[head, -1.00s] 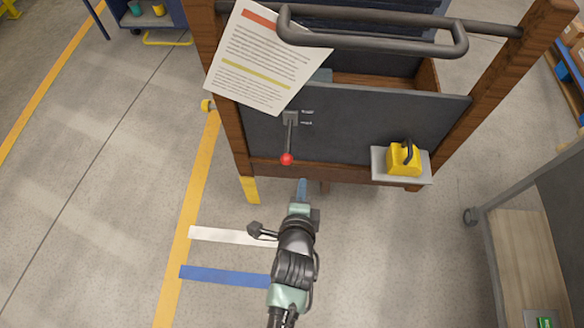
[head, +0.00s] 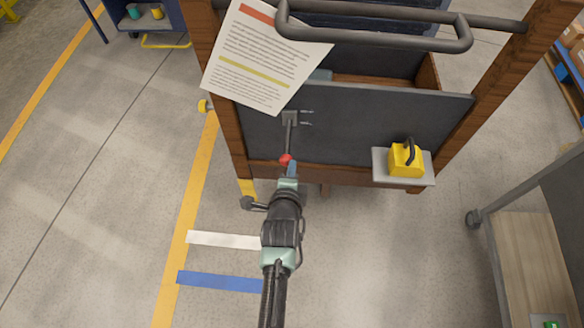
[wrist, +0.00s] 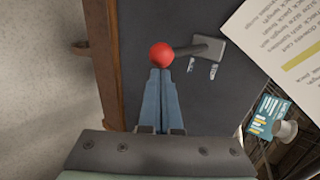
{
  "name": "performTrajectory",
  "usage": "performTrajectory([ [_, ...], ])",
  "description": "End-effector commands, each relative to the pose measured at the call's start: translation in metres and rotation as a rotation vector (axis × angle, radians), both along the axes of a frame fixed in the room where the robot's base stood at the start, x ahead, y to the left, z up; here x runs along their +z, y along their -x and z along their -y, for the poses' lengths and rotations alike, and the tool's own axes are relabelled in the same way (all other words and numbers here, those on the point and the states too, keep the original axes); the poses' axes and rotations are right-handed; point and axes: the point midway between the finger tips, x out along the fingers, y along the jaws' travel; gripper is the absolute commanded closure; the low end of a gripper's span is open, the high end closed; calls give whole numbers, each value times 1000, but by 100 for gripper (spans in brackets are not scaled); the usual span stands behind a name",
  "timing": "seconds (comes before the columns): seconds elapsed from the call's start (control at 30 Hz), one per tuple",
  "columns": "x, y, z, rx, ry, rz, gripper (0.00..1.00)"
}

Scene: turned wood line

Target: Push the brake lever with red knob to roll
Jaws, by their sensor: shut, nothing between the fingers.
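The brake lever's red knob (head: 285,159) hangs at the low end of a dark rod on the cart's dark front panel (head: 350,128). The rod runs down from a grey mounting plate (head: 290,117) with small markings to its right, too small to read. In the wrist view the red knob (wrist: 162,55) sits right at the fingertips. My gripper (head: 291,168) is shut and empty, with its blue fingers just below the knob; the closed fingers also show in the wrist view (wrist: 159,76). I cannot tell whether they touch the knob.
A printed sheet (head: 262,60) hangs at the cart's upper left, near the grey handle bar (head: 375,38). A yellow block with a black handle (head: 406,160) sits on a small shelf at right.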

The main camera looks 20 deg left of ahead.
Motion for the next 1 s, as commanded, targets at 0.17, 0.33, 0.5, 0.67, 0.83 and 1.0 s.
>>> performTrajectory([
  [0.17, -3, 0, 0, 0, -2, 7, 100],
  [0.33, -14, -1, 0, -1, -12, 42, 100],
  [0.5, -26, -2, -1, 0, -27, 97, 100],
  [0.67, -34, -6, -1, -1, -30, 107, 100],
  [0.83, -32, -7, -2, 0, -31, 106, 100],
  [1.0, -32, -7, -1, 0, -30, 105, 100],
])
